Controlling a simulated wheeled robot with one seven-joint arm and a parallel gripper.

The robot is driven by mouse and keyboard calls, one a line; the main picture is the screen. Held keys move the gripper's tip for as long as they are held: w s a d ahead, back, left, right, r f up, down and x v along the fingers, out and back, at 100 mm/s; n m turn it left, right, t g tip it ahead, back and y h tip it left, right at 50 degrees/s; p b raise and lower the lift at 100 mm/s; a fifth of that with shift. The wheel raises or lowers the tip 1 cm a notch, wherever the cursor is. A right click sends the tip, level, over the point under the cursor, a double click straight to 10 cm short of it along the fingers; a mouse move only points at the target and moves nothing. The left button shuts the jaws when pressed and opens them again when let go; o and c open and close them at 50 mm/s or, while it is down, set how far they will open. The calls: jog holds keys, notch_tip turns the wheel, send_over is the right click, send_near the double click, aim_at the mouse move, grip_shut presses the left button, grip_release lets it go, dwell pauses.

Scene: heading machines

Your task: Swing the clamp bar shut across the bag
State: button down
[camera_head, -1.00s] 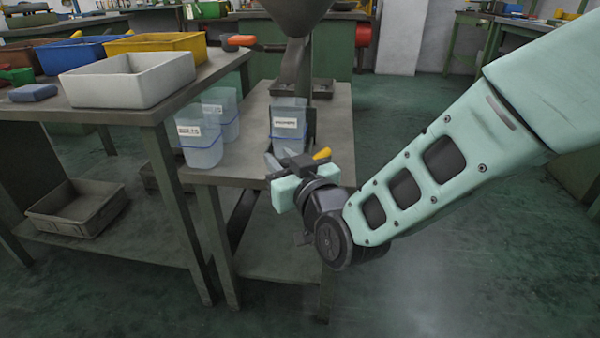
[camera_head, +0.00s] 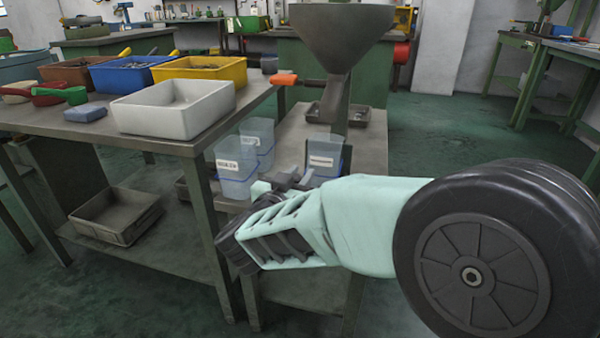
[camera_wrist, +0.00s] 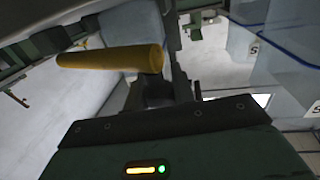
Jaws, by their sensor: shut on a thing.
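The clamp bar shows in the wrist view as a dark arm with a yellow handle grip (camera_wrist: 110,57). My gripper (camera_head: 290,181) is shut on the clamp bar at the front edge of the low bench. My arm hides most of the bar in the head view. A clear bag (camera_head: 323,153) with a white label and a blue band stands just behind my gripper, under the hopper's spout (camera_head: 336,100). Whether the bar lies across the bag cannot be told.
Two more clear labelled containers (camera_head: 237,167) (camera_head: 258,138) stand left of the bag. An orange handle (camera_head: 285,78) sticks out left of the hopper (camera_head: 340,35). A higher table with a white bin (camera_head: 172,110) stands at left. Open floor lies at right.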

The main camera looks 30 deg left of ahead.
jog(key=shift+w+a+m+h, duration=0.2)
jog(key=shift+w+m+h, duration=0.1)
jog(key=shift+h, duration=0.2)
jog(key=c, duration=1.2)
grip_release()
jog(key=shift+o, duration=0.2)
jog(key=shift+s, duration=0.1)
jog(key=s+d+p, duration=0.1)
jog(key=s+p, duration=0.2)
jog(key=s, duration=1.4)
jog(key=shift+d, duration=0.4)
